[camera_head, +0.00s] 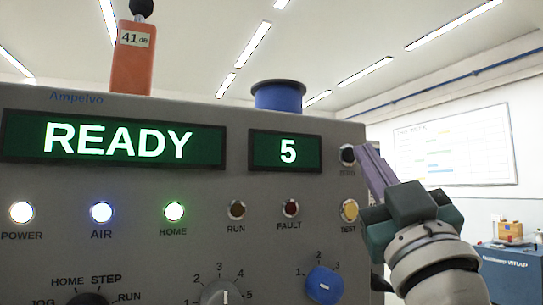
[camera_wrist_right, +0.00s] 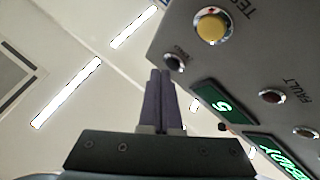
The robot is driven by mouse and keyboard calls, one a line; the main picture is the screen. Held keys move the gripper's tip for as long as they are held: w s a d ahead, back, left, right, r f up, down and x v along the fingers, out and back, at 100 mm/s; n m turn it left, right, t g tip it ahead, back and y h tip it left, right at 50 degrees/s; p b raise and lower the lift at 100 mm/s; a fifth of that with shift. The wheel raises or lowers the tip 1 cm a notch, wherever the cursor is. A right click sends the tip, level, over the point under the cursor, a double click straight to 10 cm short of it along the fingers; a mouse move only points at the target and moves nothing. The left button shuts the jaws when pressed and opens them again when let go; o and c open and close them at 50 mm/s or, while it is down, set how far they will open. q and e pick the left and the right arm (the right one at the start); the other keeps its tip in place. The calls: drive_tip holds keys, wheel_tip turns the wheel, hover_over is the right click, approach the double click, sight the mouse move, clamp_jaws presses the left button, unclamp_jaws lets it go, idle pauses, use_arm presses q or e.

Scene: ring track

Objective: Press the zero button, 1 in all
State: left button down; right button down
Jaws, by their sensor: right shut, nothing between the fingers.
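A grey control panel (camera_head: 130,178) fills the left and middle of the head view. The zero button (camera_head: 347,153) is a small dark round button right of the counter display, with a small, hard-to-read label under it. It also shows in the right wrist view (camera_wrist_right: 174,62). The counter display (camera_head: 286,151) reads 5. My right gripper (camera_head: 366,152) has its purple fingers together and empty, with the tips just right of the zero button. In the right wrist view the fingertips (camera_wrist_right: 161,74) are close beside it; I cannot tell whether they touch. My left gripper is not in view.
The main display (camera_head: 112,138) reads READY. A yellow TEST button (camera_head: 349,211) sits below the zero button, near my right gripper. FAULT lamp (camera_head: 290,208) and blue knob (camera_head: 323,284) are nearby. An orange meter (camera_head: 133,62) and blue spool (camera_head: 278,96) stand on top.

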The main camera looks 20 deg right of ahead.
drive_tip(key=shift+w, duration=0.5)
idle(0.7)
drive_tip(key=shift+s, duration=0.1)
drive_tip(key=shift+s+p, duration=0.35)
drive_tip(key=shift+s, duration=0.4)
drive_tip(key=shift+s, duration=0.1)
drive_tip(key=s, duration=0.1)
drive_tip(key=s+p, duration=0.1)
drive_tip(key=s, duration=0.1)
drive_tip(key=s+p, duration=0.1)
drive_tip(key=shift+s+d, duration=0.25)
drive_tip(key=shift+s, duration=0.15)
idle(0.5)
